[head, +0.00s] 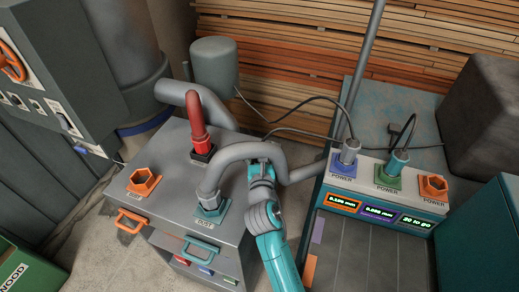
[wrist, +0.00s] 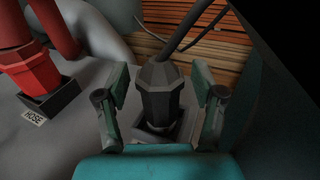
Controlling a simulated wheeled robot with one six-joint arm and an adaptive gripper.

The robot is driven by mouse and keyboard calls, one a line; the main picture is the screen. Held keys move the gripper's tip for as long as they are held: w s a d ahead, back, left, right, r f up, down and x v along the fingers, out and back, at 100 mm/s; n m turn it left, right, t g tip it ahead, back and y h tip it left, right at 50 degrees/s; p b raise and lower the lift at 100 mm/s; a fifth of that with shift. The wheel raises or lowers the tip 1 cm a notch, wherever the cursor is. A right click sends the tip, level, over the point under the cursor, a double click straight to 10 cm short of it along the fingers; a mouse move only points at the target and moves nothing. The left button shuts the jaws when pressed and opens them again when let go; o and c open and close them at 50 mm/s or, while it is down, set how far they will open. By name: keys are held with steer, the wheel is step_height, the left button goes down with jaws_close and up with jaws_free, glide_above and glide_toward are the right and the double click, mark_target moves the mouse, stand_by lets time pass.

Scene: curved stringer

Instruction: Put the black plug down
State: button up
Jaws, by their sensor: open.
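The black plug (wrist: 160,95) stands upright in a dark square holder (wrist: 185,128) in the wrist view, its cable leaving the top toward the upper right. My gripper (wrist: 163,108) is open, with one finger on each side of the plug and a visible gap to it on both sides. In the head view my gripper (head: 261,163) is over the right part of the grey cabinet top; the plug cannot be made out there, behind my gripper and the grey hose.
A red hose end (wrist: 32,72) stands in a holder labelled HOSE, left of the plug. A grey hose (head: 233,152) arches close by my gripper into a teal port (head: 211,208). An orange port (head: 145,182) is at left. A power panel (head: 385,185) with two plugged cables stands at right.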

steer(key=s+d, duration=0.1)
steer(key=s, duration=1.1)
steer(key=shift+d+r, duration=0.15)
steer(key=shift+d, duration=0.05)
